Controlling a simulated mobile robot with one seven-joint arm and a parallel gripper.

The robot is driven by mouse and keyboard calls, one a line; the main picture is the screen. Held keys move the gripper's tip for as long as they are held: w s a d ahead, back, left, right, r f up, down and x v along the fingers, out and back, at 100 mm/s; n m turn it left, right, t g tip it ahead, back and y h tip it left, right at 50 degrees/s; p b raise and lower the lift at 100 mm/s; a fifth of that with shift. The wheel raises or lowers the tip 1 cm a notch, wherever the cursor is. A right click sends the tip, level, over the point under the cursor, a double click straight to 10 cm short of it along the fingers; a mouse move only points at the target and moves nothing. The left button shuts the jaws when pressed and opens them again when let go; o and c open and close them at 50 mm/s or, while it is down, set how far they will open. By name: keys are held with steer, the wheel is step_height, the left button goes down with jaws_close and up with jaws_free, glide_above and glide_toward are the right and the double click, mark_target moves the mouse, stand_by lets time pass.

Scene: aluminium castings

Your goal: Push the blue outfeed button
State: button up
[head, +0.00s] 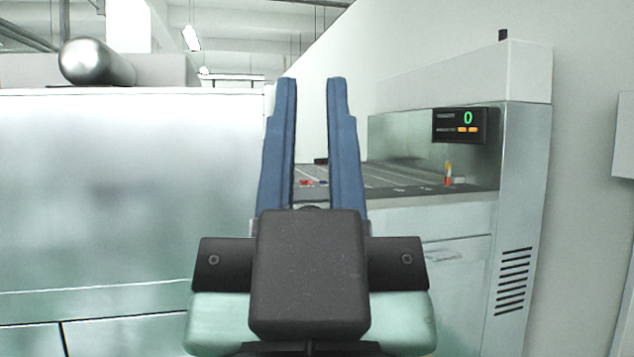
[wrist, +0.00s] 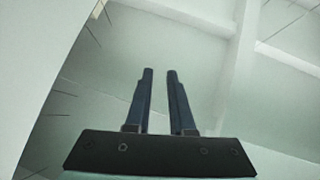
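My gripper (head: 311,82) stands up in the middle of the head view, its two blue fingers apart with nothing between them. It also shows in the wrist view (wrist: 160,73), empty against the pale ceiling. In the head view, through the gap between the fingers, a tiny blue spot (head: 323,182) and a red spot (head: 306,182) show on the grey surface behind. The blue spot may be the blue button, but it is too small to be sure. It lies well beyond my gripper, close beside the right finger in the picture.
A pale machine with a display (head: 466,125) reading 0 stands at the right. A small red and yellow item (head: 448,174) is on its grey deck (head: 400,178). A large pale metal cabinet (head: 120,190) fills the left, with a shiny cylinder (head: 95,62) above it.

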jaws_close()
stand_by(1.4)
